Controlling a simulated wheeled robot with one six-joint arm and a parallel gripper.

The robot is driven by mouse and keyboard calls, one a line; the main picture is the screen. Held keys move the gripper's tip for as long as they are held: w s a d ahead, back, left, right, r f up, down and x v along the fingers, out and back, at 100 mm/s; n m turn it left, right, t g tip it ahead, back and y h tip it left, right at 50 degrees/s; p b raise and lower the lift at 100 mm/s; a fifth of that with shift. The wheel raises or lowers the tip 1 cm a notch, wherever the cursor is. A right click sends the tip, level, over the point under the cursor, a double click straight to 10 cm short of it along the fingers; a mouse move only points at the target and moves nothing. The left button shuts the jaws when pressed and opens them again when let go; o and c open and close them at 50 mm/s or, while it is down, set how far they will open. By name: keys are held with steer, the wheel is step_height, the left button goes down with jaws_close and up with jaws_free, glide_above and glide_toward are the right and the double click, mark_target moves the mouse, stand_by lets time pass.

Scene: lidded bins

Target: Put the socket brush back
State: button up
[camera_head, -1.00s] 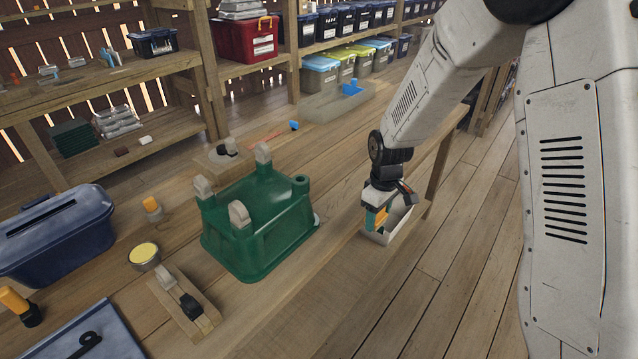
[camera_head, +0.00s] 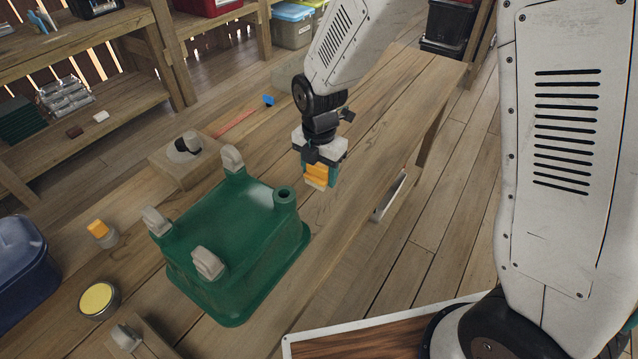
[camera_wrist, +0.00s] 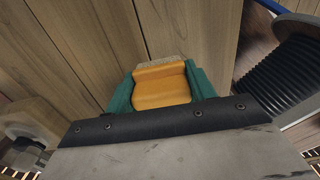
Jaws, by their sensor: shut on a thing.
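My gripper (camera_head: 318,180) has teal fingers and is shut on the socket brush (camera_head: 316,171), an orange block with a pale bristle-like end pointing down. The fingers press on its two sides, and it is held above the bench, apart from the wood. In the wrist view the brush (camera_wrist: 162,86) sits between the teal fingers. An upturned green stool-like thing (camera_head: 235,235) stands left of and nearer than the gripper. A round post with an open hole (camera_head: 284,194) rises at its right corner. I cannot tell which place belongs to the brush.
A white tray (camera_head: 388,198) hangs at the bench's right edge. A wooden block with a dark knob (camera_head: 182,160), an orange-topped piece (camera_head: 100,231), a yellow-topped tin (camera_head: 98,298) and a blue bin (camera_head: 22,265) stand to the left. Bench top behind my gripper is mostly clear.

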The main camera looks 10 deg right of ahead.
mark_target(319, 196)
steer(key=shift+f, duration=2.45)
steer(key=shift+f, duration=0.1)
steer(key=o, duration=1)
step_height(319, 196, up, 12)
steer(key=shift+r, duration=0.15)
steer(key=s+d+r+m, duration=0.5)
steer(key=d+r+m, duration=0.1)
steer(key=r+m, duration=0.15)
steer(key=s+d+r+m, duration=0.2)
steer(key=s+d+m, duration=0.1)
steer(key=s+m, duration=0.3)
steer(key=s+d+r+m, duration=0.3)
steer(key=s+d+m, duration=0.1)
steer(key=s+m, duration=0.3)
steer(key=s+d+r+m+t, duration=0.1)
steer(key=s+d+r+m, duration=0.2)
steer(key=s+m, duration=0.3)
steer(key=shift+s+d+r+m, duration=0.2)
steer(key=shift+s+m, duration=0.15)
steer(key=shift+s, duration=0.2)
